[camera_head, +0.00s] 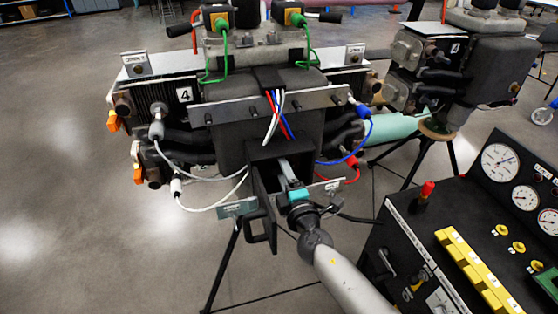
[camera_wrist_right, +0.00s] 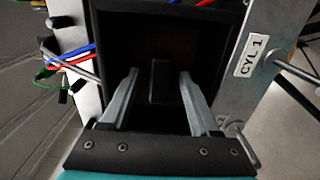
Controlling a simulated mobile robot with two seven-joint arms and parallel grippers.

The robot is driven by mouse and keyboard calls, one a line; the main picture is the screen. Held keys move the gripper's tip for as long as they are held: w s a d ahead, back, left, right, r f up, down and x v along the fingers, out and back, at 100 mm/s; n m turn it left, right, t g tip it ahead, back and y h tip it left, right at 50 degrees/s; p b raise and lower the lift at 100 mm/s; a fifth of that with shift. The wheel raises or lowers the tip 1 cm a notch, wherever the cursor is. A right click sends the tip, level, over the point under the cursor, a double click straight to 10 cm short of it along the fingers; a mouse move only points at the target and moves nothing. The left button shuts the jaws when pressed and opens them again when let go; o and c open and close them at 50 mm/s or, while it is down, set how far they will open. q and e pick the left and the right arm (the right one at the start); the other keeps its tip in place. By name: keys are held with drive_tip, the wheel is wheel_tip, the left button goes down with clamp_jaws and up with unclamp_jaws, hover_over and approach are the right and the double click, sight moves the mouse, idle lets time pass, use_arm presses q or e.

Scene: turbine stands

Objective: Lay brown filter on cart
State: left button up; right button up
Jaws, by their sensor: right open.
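My right gripper (camera_head: 287,168) reaches into the open front of a black box (camera_head: 258,152) under the turbine stand. In the right wrist view my right gripper (camera_wrist_right: 159,75) is open, its two grey fingers inside the box opening. A dark block (camera_wrist_right: 160,92) stands between the fingers, with a gap visible on either side. The inside behind it is dark, faintly brownish; I cannot tell whether this is the brown filter. No other brown filter shows. I see no plain cart; a black console (camera_head: 405,225) with gauges stands at right. My left gripper is not in view.
The box's black door (camera_head: 263,212) hangs open beside my right arm. White, blue and red cables (camera_head: 335,160) loop around the box. A second turbine stand (camera_head: 480,70) is at the back right. The floor (camera_head: 70,180) at left is clear.

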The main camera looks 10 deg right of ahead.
drive_tip(key=shift+c, duration=0.4)
idle(0.5)
clamp_jaws()
idle(1.2)
